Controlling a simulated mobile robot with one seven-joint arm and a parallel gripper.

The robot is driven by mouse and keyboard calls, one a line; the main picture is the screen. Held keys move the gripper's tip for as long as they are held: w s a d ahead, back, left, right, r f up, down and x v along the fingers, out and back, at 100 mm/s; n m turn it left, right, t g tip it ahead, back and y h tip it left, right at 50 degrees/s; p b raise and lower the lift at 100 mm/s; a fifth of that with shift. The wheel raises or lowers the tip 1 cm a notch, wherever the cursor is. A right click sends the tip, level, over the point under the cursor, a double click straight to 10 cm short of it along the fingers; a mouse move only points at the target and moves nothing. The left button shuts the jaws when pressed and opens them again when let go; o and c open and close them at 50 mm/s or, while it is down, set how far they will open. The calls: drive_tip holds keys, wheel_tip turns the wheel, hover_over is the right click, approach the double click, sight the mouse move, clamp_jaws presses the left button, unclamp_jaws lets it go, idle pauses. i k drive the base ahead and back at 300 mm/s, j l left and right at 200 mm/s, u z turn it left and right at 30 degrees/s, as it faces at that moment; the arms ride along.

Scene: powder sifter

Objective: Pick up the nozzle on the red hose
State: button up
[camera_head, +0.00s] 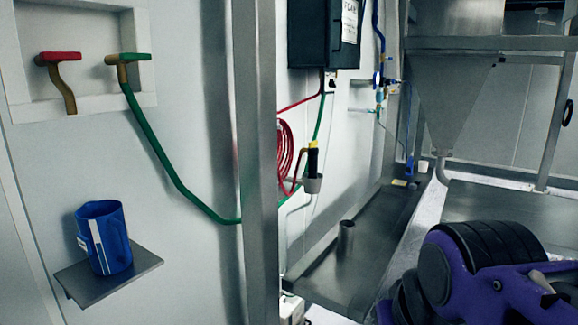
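A red hose (285,155) hangs coiled on the wall beyond the steel post, near the middle of the view. Beside it, a black and yellow nozzle (312,158) stands roughly upright in a small grey cup (313,184) on the wall. A bent yellow piece at its left side seems to lead toward the red hose, but the exact joint is too small to tell. Part of my purple and black arm shows at the lower right. My gripper's fingers are not visible, and nothing is seen touching the nozzle.
A vertical steel post (255,160) stands left of the hose. A blue jug (105,238) sits on a small wall shelf (110,276). A green hose (160,155) runs from a green-handled valve (127,58). A metal cup (346,238) stands on the low steel surface (365,235).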

sight(312, 153)
drive_tip(key=i+l, duration=1.05)
